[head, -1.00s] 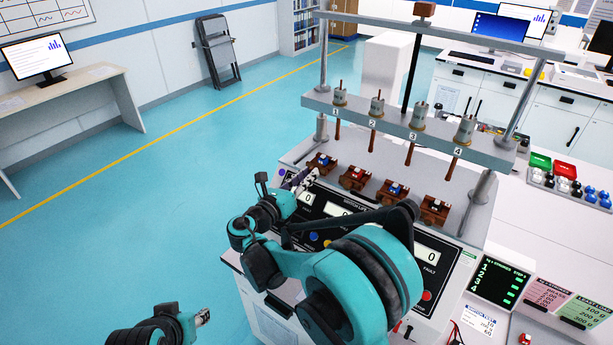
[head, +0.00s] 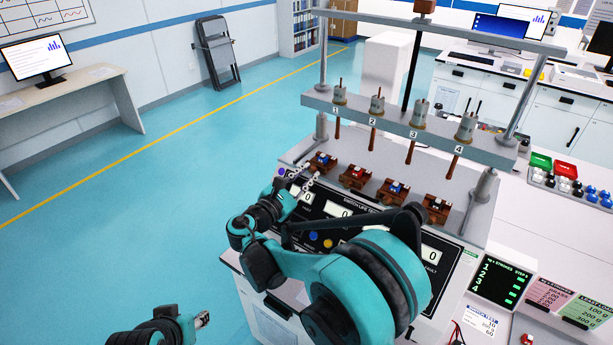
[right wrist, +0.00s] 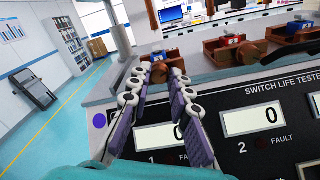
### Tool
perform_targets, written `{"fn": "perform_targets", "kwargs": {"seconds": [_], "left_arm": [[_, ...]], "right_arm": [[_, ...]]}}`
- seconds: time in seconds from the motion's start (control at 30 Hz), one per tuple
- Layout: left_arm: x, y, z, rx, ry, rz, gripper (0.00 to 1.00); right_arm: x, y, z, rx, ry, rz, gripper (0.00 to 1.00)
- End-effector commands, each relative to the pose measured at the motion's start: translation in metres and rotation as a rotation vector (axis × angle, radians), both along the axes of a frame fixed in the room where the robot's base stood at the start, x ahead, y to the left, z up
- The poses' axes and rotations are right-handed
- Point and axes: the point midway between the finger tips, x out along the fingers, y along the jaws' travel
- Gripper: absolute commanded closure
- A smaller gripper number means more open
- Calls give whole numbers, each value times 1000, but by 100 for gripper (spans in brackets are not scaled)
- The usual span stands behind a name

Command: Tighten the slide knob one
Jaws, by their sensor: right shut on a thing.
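Slide one (head: 322,161) is a brown fixture with a blue part, at the left end of the row on the tester, below the "1" rod. My right gripper (head: 312,178) reaches it from the front. In the right wrist view, the fingertips of my right gripper (right wrist: 160,74) are shut on its small brown knob (right wrist: 159,71) at the front of the slide. The fingertips hide the knob's sides. My left gripper (head: 203,319) is at the bottom left, away from the tester, too small to read its fingers.
Several more brown slides stand in a row to the right, such as slide two (head: 354,176). Above them is a grey crossbar (head: 390,121) with hanging rods. The front panel (right wrist: 250,118) with displays lies below my right fingers. Floor at the left is clear.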

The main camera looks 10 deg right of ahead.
Motion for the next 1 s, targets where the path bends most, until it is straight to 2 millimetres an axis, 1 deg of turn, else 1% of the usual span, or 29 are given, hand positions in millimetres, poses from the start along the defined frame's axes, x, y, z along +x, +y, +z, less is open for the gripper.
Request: {"fn": "perform_targets", "kwargs": {"seconds": [0.6,1.0], "left_arm": [[0,0,-6,0,0,0,60],[0,0,-8,0,0,0,60]], "right_arm": [[-1,-1,-2,408,-409,0,100],[-1,-1,-2,606,-609,0,100]]}}
